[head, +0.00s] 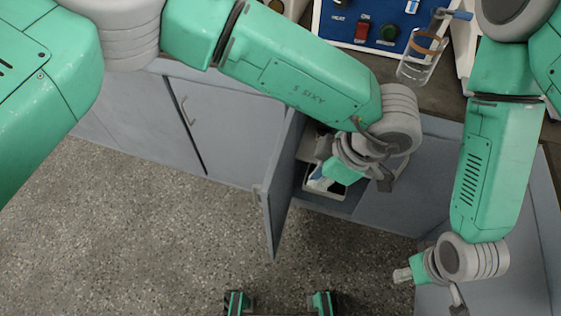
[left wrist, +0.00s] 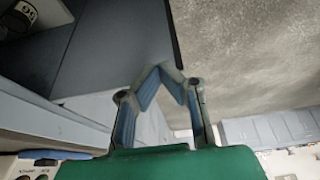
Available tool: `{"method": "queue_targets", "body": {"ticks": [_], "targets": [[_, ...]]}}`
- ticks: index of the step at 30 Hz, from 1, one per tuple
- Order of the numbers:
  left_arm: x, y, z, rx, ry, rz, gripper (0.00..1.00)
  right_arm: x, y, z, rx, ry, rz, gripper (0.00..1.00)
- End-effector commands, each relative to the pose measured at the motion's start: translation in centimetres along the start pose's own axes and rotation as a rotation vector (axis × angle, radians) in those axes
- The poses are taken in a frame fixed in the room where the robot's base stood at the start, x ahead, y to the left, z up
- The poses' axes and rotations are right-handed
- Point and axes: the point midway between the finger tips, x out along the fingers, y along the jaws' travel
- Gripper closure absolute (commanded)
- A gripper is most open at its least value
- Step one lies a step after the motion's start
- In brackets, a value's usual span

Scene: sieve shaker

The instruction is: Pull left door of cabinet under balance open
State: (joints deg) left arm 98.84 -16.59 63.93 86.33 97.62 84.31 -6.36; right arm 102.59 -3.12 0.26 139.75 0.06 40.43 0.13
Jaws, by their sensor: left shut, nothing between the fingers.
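The left door (head: 280,185) of the grey cabinet stands swung out from the front, its handle (head: 258,194) on the outer face to the left. Part of the interior shows. My left gripper (head: 322,150) is at the opening, on the inner side of the door, its fingers toward the door. In the left wrist view its fingertips (left wrist: 161,76) meet with nothing between them, in front of a grey panel (left wrist: 120,40) that looks like the door. Contact cannot be told. My right gripper (head: 403,275) is low at the right, away from the door; its fingers are too small to judge.
A tray (head: 340,192) with pale items sits inside the cabinet. The closed right door (head: 400,200) is beside the opening. Another closed cabinet door (head: 225,120) is at the left. A glass vessel (head: 418,68) and a blue control panel (head: 370,22) are above. The speckled floor (head: 150,225) is clear.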

Motion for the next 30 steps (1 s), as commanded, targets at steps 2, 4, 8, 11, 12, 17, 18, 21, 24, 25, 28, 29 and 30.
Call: {"method": "queue_targets", "body": {"ticks": [2, 4, 8, 11, 12, 17, 18, 21, 24, 25, 28, 29, 30], "targets": [[-0.4, -0.4, 0.2, -0.004, -0.008, -0.017, 1.0, 0.0, 0.0, 0.1, 0.0, -0.002, 0.0, 0.6], [-0.1, -0.6, 0.3, -0.005, -0.009, -0.021, 1.0, 0.1, 0.0, 0.1, 0.0, -0.003, 0.0, 0.6], [1.9, -0.6, 0.3, -0.006, -0.007, -0.021, 1.0, 0.6, 0.0, 0.2, 0.0, -0.005, 0.0, 0.6], [4.1, -0.5, 0.4, -0.005, -0.007, -0.024, 1.0, 1.1, 0.0, 0.3, 0.0, -0.004, 0.0, 0.6], [5.0, -0.5, 0.4, -0.005, -0.006, -0.023, 1.0, 1.3, 0.0, 0.3, 0.0, -0.004, 0.0, 0.6], [8.5, -0.5, 0.5, -0.005, -0.005, -0.022, 1.0, 2.1, 0.0, 0.3, 0.0, -0.004, 0.0, 0.6], [9.3, -0.6, 0.5, -0.005, -0.005, -0.023, 1.0, 2.3, 0.0, 0.3, 0.0, -0.004, 0.0, 0.6], [10.0, -0.5, -0.8, -0.006, -0.006, -0.019, 1.0, 2.4, 0.0, 0.3, 0.0, -0.004, 0.0, 0.6], [10.5, -0.5, -2.2, -0.006, -0.006, -0.018, 1.0, 2.5, 0.0, 0.3, 0.0, -0.004, 0.0, 0.6], [10.6, -0.5, -2.5, -0.006, -0.007, -0.018, 1.0, 2.6, 0.0, 0.3, 0.0, -0.004, 0.0, 0.6], [10.8, -0.5, -3.1, -0.005, -0.007, -0.018, 1.0, 2.6, 0.0, 0.3, 0.0, -0.003, 0.0, 0.6], [10.9, -0.5, -3.3, -0.005, -0.007, -0.018, 1.0, 2.6, 0.0, 0.3, 0.0, -0.003, 0.0, 0.6], [10.9, -0.6, -3.4, -0.005, -0.007, -0.018, 1.0, 2.6, 0.0, 0.3, 0.0, -0.003, 0.0, 0.6]]}}
